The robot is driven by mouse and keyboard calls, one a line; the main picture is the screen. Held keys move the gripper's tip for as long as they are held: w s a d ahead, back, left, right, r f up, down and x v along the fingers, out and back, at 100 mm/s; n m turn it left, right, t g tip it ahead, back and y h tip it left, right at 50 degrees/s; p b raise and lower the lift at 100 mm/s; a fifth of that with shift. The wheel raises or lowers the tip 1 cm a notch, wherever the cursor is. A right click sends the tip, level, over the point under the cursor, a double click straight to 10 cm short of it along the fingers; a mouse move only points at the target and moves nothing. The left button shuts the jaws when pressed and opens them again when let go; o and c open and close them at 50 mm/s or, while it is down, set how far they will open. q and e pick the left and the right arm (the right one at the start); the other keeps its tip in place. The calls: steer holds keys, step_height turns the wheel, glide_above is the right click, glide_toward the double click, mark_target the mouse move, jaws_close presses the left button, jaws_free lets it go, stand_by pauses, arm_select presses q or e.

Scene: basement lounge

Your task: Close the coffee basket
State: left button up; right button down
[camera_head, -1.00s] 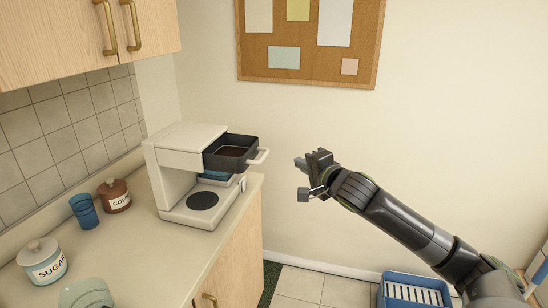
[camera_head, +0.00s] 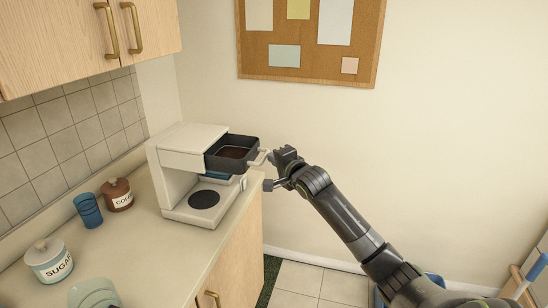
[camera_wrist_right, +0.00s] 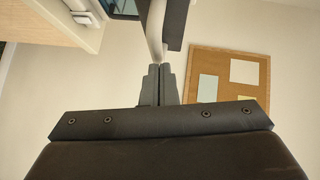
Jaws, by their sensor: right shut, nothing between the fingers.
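The coffee basket (camera_head: 232,152) is a dark drawer with brown grounds in it. It sticks out to the right from the upper part of the white coffee machine (camera_head: 181,150). Its pale loop handle (camera_head: 261,158) is at the right end. My right gripper (camera_head: 269,172) is just right of the handle, shut with nothing between its fingers. In the right wrist view the closed fingertips (camera_wrist_right: 158,72) are at the handle (camera_wrist_right: 155,35), close to or touching it; I cannot tell which. My left gripper is not in view.
The counter (camera_head: 133,233) holds a coffee jar (camera_head: 117,196), blue cups (camera_head: 88,211), a sugar jar (camera_head: 49,262) and a pale green item (camera_head: 93,295). A cork board (camera_head: 309,45) hangs on the wall. Space right of the counter is open above the floor.

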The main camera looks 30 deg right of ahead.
steer(key=b, duration=0.1)
glide_toward(234, 154)
steer(key=w, duration=0.1)
steer(key=w+a+r, duration=0.1)
steer(key=w, duration=0.2)
steer(key=shift+w+a+r, duration=0.3)
steer(key=shift+w+a, duration=0.05)
steer(key=shift+w, duration=0.05)
steer(key=shift+w+a+r, duration=0.1)
steer(key=shift+a, duration=0.05)
steer(key=shift+r, duration=0.2)
